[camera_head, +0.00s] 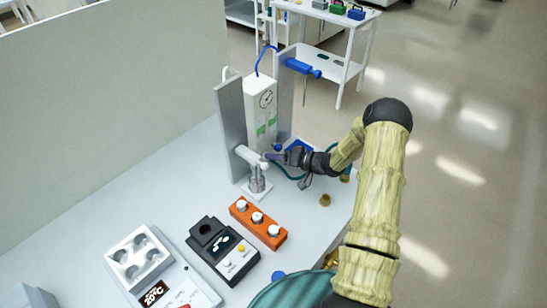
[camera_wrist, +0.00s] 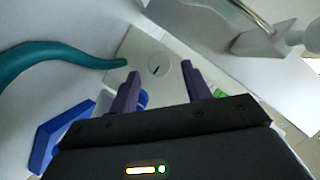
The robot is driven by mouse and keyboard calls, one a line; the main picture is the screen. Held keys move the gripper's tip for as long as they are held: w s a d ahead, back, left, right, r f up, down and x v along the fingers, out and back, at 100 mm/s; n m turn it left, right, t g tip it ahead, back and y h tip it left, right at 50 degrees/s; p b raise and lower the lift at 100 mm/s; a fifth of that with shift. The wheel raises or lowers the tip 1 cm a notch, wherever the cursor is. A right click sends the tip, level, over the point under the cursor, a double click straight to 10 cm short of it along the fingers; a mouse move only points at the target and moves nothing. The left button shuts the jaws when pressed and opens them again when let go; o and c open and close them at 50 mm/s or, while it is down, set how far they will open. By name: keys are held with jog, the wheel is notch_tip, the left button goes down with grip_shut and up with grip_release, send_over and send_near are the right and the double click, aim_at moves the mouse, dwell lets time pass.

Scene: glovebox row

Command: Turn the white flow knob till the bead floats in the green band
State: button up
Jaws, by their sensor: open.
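A tall white box (camera_head: 262,108) with a round dial and green marks stands at the back of the bench. My gripper (camera_head: 272,157) is low in front of it, near a white post with a horizontal arm. In the wrist view, my gripper's purple fingers (camera_wrist: 160,84) are apart with nothing held. Just beyond the fingertips is a round white disc (camera_wrist: 158,69) with a dark line on a pale panel. It looks like the flow knob, but I cannot be sure. A green patch (camera_wrist: 220,93) shows beside the right finger. I cannot make out the bead.
A teal hose (camera_wrist: 60,73) curves in from the left, close to the left finger. A blue tray-like object (camera_wrist: 60,135) lies below it. An orange block with white knobs (camera_head: 258,222), a black device (camera_head: 222,250) and a white holder (camera_head: 139,258) occupy the front bench.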

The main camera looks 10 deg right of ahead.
jog(key=b+v, duration=0.3)
jog(key=v, duration=1.2)
jog(key=shift+s+d, duration=0.15)
jog(key=shift+d, duration=0.2)
jog(key=shift+r, duration=0.1)
jog(key=w+a+r+h, duration=0.35)
jog(key=r+h, duration=0.35)
jog(key=h, duration=0.3)
jog(key=s+a+r+g, duration=0.1)
jog(key=s+a+g, duration=0.2)
jog(key=s, duration=0.8)
jog(key=s+a+r+m+g+h, duration=0.1)
jog(key=s+a+g, duration=0.2)
jog(key=s+a, duration=0.4)
jog(key=s, duration=0.4)
jog(key=shift+s+a+r+g+h, duration=0.3)
jog(key=shift+s+r, duration=0.05)
jog(key=shift+s, duration=0.05)
